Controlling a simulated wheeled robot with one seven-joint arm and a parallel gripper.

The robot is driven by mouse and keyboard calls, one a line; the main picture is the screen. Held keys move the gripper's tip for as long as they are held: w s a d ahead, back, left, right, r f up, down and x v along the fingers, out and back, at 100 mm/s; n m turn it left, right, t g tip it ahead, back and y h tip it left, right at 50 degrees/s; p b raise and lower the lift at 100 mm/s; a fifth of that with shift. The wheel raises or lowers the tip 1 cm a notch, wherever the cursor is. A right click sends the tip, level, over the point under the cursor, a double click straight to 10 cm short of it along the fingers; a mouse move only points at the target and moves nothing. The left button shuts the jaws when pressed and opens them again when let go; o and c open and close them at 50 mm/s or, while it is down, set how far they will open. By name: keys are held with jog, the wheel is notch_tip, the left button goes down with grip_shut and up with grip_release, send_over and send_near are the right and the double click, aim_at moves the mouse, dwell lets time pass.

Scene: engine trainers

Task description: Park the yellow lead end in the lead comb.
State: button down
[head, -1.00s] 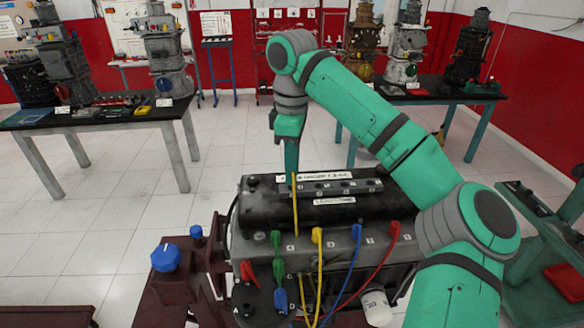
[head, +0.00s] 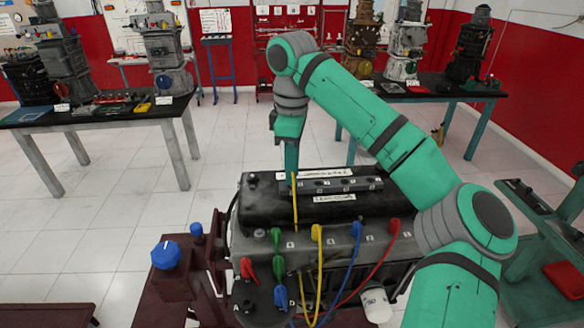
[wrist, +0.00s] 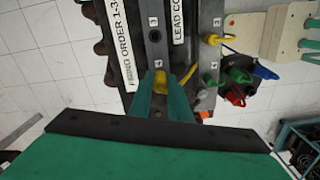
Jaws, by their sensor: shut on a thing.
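My gripper (head: 292,172) points down over the left end of the lead comb (head: 345,185), a grey strip with holes along the top of the black engine cover. In the wrist view my gripper (wrist: 166,100) is shut on the yellow lead end (wrist: 161,77), which sits over the comb strip (wrist: 155,57). An empty numbered hole (wrist: 155,36) shows beyond it. The yellow lead (head: 295,212) hangs from the fingers toward the engine's front. The fingers hide the tip, so I cannot tell whether it is in a hole or just above.
Another yellow boot (head: 317,233) stands on the engine front among green (head: 276,238), blue (head: 356,230) and red (head: 393,227) boots with loose leads. A blue knob (head: 165,256) stands at left. Benches with engine models stand behind; floor between is clear.

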jog(key=shift+f, duration=0.5)
dwell(0.7)
jog(key=c, duration=1.6)
grip_release()
jog(key=shift+o, duration=0.2)
